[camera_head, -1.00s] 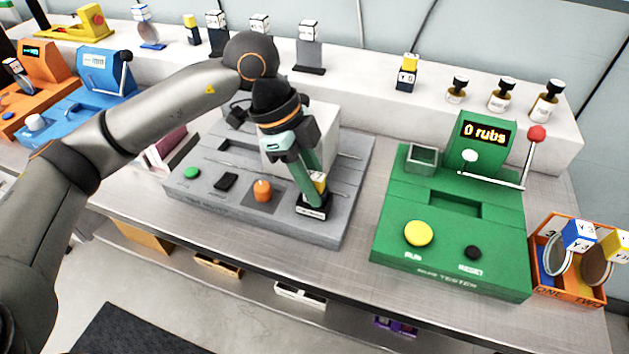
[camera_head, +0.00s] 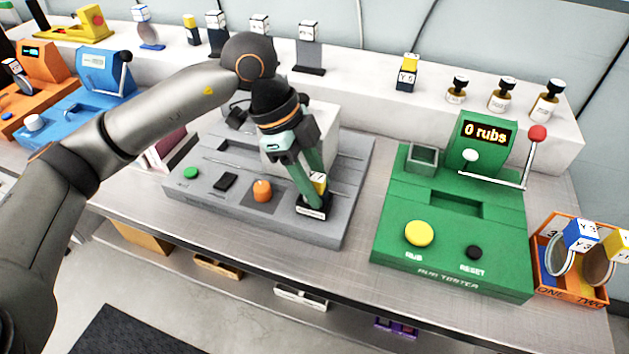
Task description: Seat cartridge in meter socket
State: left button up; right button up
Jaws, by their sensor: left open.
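The grey meter (camera_head: 212,205) stands on the bench in the middle. At its front right corner is a black socket (camera_head: 313,212) with a white label. A small cartridge (camera_head: 319,184) with a yellow and white top stands upright at this socket. My left gripper (camera_head: 310,190) points down at it, open, with its green fingers spread around or just beside the cartridge. The fingers hide part of it, so I cannot tell how deep it sits. My right gripper is out of view.
A green rub tester (camera_head: 450,260) with a red-knobbed lever stands to the right, beside an orange bin (camera_head: 570,285). A white ledge (camera_head: 360,92) behind carries several small modules and stampers. Blue (camera_head: 85,100) and orange machines are at left. Bare bench lies between meter and tester.

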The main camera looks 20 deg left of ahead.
pick_arm(q)
jog(key=shift+s+f, duration=0.4)
jog(key=shift+f, duration=0.25)
jog(key=shift+r, duration=0.25)
jog(key=p+v, duration=0.1)
jog(key=v, duration=1.2)
jog(key=shift+w+d, duration=0.25)
jog(key=shift+w, duration=0.05)
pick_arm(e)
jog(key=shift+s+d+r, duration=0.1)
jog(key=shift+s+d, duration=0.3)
pick_arm(q)
jog(key=shift+r, duration=0.1)
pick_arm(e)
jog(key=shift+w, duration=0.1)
